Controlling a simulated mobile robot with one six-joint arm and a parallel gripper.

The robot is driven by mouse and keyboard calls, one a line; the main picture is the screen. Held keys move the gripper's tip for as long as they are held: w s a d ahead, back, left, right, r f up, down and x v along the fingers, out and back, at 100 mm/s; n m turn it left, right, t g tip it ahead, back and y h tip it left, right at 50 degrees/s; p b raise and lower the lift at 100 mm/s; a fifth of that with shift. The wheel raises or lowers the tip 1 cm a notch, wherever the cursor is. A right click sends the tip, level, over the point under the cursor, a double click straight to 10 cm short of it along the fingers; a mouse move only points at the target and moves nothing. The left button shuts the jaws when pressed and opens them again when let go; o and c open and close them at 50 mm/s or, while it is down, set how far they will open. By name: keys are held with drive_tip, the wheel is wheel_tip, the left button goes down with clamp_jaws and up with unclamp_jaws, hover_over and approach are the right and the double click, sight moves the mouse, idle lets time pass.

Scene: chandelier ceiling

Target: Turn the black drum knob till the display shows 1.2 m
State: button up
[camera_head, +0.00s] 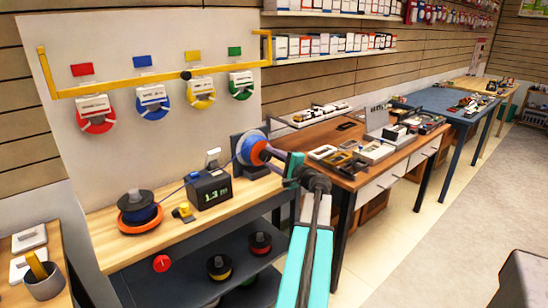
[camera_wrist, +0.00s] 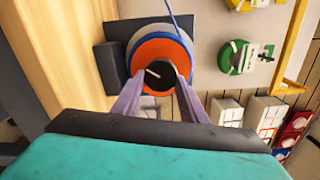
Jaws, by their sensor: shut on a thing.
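The black drum knob (camera_wrist: 160,76) sits at the centre of an orange disc (camera_wrist: 150,52) with a blue rim, seen face-on in the wrist view. A white mark on the knob points to the left and slightly up. My gripper (camera_wrist: 157,88) has one finger on each side of the knob and is shut on it. In the head view my gripper (camera_head: 273,156) reaches the blue and orange drum (camera_head: 251,147) at the bench's right end, and hides the knob. The black display box (camera_head: 210,190) left of the drum appears to read 1.3 m in green.
A blue spool on an orange base (camera_head: 139,212) and a small yellow item (camera_head: 183,212) stand on the wooden bench. A blue line runs from the spool towards the box and drum. A brown table (camera_head: 350,140) with several items stands to the right.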

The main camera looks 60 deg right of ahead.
drive_tip(key=shift+s+f, duration=0.1)
drive_tip(key=shift+f, duration=0.05)
drive_tip(key=o, duration=1)
drive_tip(key=shift+o, duration=0.2)
drive_tip(key=shift+s, duration=0.1)
drive_tip(key=b+v, duration=0.1)
drive_tip(key=v, duration=1.2)
drive_tip(key=shift+s+b, duration=0.25)
drive_tip(key=shift+b, duration=0.1)
drive_tip(key=shift+s+a, duration=0.1)
drive_tip(key=shift+a, duration=0.05)
